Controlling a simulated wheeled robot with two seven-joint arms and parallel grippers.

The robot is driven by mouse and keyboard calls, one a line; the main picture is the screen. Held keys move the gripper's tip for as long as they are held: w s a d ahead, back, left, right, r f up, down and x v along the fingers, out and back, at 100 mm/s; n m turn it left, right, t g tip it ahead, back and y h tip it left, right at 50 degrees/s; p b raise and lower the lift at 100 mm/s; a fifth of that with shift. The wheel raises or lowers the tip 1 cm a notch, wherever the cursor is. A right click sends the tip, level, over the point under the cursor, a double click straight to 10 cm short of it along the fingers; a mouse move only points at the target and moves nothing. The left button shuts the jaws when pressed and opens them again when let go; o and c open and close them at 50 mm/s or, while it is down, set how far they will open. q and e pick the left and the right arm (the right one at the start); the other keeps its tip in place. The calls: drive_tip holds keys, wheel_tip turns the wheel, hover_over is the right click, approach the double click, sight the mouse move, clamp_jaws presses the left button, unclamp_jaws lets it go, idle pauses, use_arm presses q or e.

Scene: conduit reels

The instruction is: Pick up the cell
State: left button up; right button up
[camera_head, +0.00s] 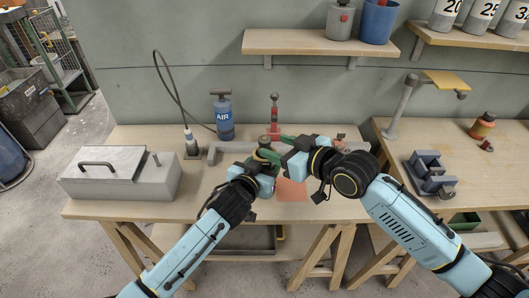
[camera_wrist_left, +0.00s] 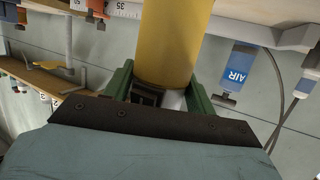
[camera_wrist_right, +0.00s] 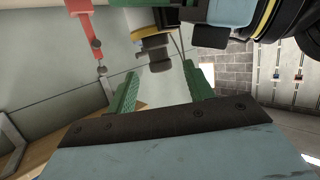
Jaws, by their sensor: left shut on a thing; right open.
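A yellow cylinder, which I take for the cell (camera_wrist_left: 170,45), stands large between the green fingers of my left gripper (camera_wrist_left: 157,95). In the head view the left gripper (camera_head: 265,160) is shut around it above the middle of the bench, and its dark top shows there. My right gripper (camera_head: 287,148) is just right of it, with fingers apart and nothing between them. In the right wrist view the right gripper (camera_wrist_right: 160,95) is open. A dark-capped piece with a yellow band (camera_wrist_right: 155,50) shows beyond the fingers; I cannot tell if it is the cell.
A grey box with a handle (camera_head: 120,172) stands at the bench's left. A blue AIR bottle (camera_head: 223,117) and a red post (camera_head: 274,108) stand behind the grippers. An orange flat patch (camera_head: 292,190) lies in front. A grey fixture (camera_head: 432,175) and an orange bottle (camera_head: 482,125) are on the right bench.

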sight(269, 143)
drive_tip(key=shift+x, duration=2.65)
drive_tip(key=c, duration=1.1)
